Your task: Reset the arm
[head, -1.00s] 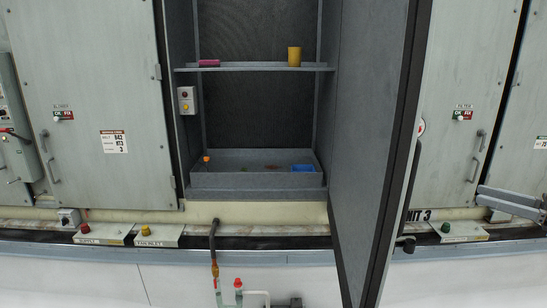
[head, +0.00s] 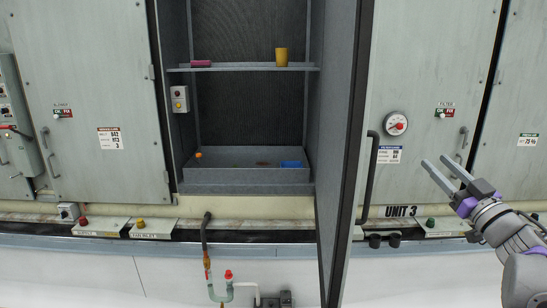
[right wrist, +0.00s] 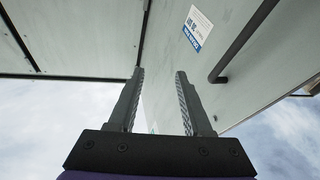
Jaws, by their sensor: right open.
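My right gripper (head: 441,175) is at the right of the head view, in front of the closed grey panels right of the open door. Its two fingers are apart with nothing between them. In the right wrist view the fingers (right wrist: 160,100) are also apart and empty, pointing up toward a grey panel with a white and blue label (right wrist: 197,28) and a dark handle bar (right wrist: 243,40). My left gripper is not in view.
The open cabinet door (head: 345,150) stands out toward me, left of my right gripper. The open cabinet has a shelf (head: 240,69) with a yellow cup (head: 281,57) and a pink object (head: 201,63). A tray (head: 225,176) below holds a blue object (head: 291,164). Pipes (head: 222,290) stand below.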

